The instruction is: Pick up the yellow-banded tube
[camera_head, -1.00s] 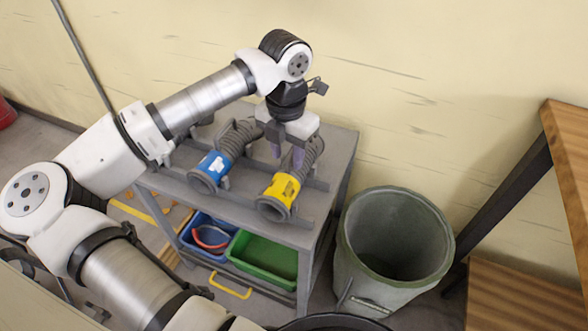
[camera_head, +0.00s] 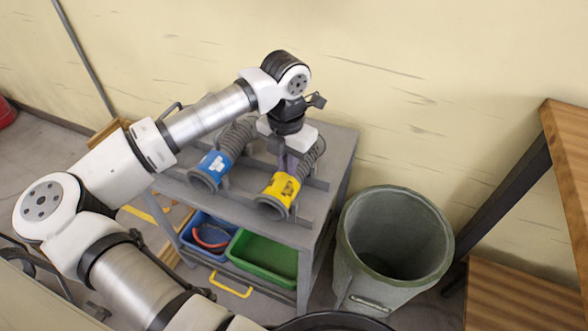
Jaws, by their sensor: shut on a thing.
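The yellow-banded tube (camera_head: 282,186) is a grey ribbed hose with a dark flared end, lying on top of the grey cart (camera_head: 320,205). My gripper (camera_head: 289,163) points down over the tube, just behind its yellow band. It is shut on the tube; the fingertips are partly hidden between the gripper body and the tube. I cannot tell whether the tube is clear of its supports.
A blue-banded tube (camera_head: 214,165) lies to the left on the same cart. A blue bin (camera_head: 196,238) and a green bin (camera_head: 262,255) sit on the cart's lower level. A large grey-green barrel (camera_head: 394,250) stands right of the cart. A wooden table (camera_head: 570,150) is at far right.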

